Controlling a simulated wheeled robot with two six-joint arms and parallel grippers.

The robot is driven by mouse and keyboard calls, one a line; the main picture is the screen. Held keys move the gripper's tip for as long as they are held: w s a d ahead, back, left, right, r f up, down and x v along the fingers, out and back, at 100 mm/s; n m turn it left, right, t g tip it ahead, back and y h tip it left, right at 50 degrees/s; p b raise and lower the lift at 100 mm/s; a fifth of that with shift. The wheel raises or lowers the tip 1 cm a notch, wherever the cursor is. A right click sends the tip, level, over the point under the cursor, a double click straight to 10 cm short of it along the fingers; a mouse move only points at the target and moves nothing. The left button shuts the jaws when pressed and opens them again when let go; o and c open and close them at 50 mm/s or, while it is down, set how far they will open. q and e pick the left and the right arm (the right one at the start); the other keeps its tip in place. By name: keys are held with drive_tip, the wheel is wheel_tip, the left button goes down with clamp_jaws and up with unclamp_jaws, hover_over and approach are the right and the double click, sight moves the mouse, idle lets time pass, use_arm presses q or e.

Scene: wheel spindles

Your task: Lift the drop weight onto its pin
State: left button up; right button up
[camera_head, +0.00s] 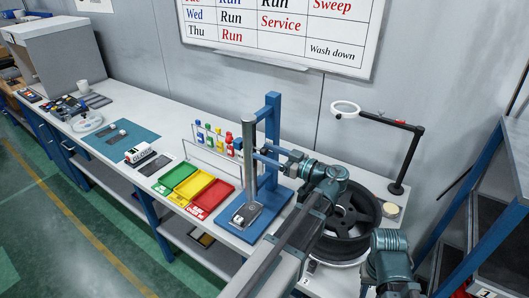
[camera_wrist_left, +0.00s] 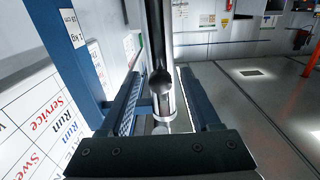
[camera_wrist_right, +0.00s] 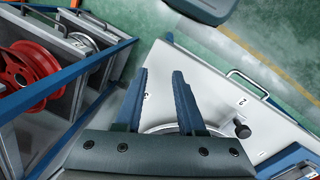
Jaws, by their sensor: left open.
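The drop-weight stand (camera_head: 272,130) has a blue post and base with an upright grey metal cylinder (camera_head: 249,170). In the left wrist view a dark rod with a round knob (camera_wrist_left: 162,84) and a bright metal collar lie between the open fingers (camera_wrist_left: 160,92); contact cannot be told. My right gripper (camera_wrist_right: 160,85) is open and empty over the white bench, its fingers apart.
Green, yellow and red trays (camera_head: 195,188) sit left of the stand, before a rack of small bottles (camera_head: 210,135). A dark wheel (camera_head: 350,225) lies at the right near a magnifier lamp (camera_head: 405,160). A blue shelf (camera_wrist_right: 90,75) with wheels stands near my right gripper.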

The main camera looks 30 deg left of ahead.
use_arm(q)
drive_tip(key=shift+a, duration=0.45)
clamp_jaws()
idle(1.2)
